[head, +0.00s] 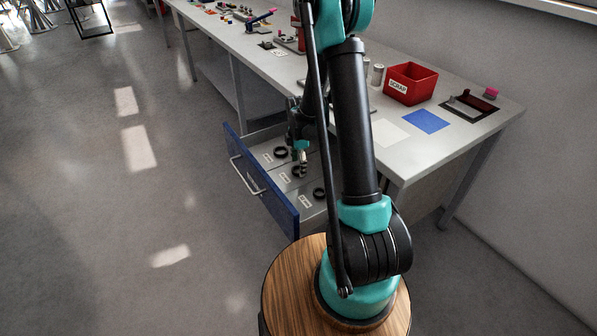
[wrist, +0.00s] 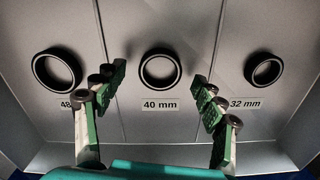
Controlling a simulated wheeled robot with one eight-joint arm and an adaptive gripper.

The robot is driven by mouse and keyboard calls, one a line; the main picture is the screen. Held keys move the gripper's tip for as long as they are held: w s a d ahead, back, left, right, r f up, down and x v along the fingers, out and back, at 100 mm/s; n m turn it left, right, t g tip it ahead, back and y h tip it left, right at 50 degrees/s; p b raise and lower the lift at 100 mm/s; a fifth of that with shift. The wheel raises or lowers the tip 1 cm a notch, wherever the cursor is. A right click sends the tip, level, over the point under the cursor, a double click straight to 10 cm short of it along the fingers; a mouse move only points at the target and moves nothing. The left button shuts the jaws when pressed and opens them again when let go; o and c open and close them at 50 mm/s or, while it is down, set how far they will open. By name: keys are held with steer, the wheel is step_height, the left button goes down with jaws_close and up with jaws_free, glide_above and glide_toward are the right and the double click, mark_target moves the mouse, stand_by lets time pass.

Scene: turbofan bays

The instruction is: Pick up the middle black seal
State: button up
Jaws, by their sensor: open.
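Three black ring seals lie in the open drawer. In the wrist view the middle black seal (wrist: 160,69) lies flat in the centre compartment, above a "40 mm" label (wrist: 160,105). The left seal (wrist: 57,69) is the largest, and its label is partly hidden by a finger. The right seal (wrist: 264,70) is the smallest, by a "32 mm" label (wrist: 246,104). My gripper (wrist: 159,85) is open and empty, its fingers on either side of the middle seal in the picture and apart from it. In the head view my gripper (head: 301,155) hangs over the drawer.
The blue-fronted drawer (head: 262,190) stands pulled out under the grey workbench (head: 405,165), and low dividers split it into compartments. A red scrap bin (head: 411,83), a blue mat (head: 426,121) and a white sheet (head: 388,133) lie on the bench. The floor left of the drawer is clear.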

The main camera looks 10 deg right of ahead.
steer(key=shift+f, duration=0.65)
steer(key=shift+c, duration=0.2)
steer(key=c, duration=1)
steer(key=shift+r, duration=0.15)
step_height(320, 180, up, 20)
steer(key=shift+f, duration=0.1)
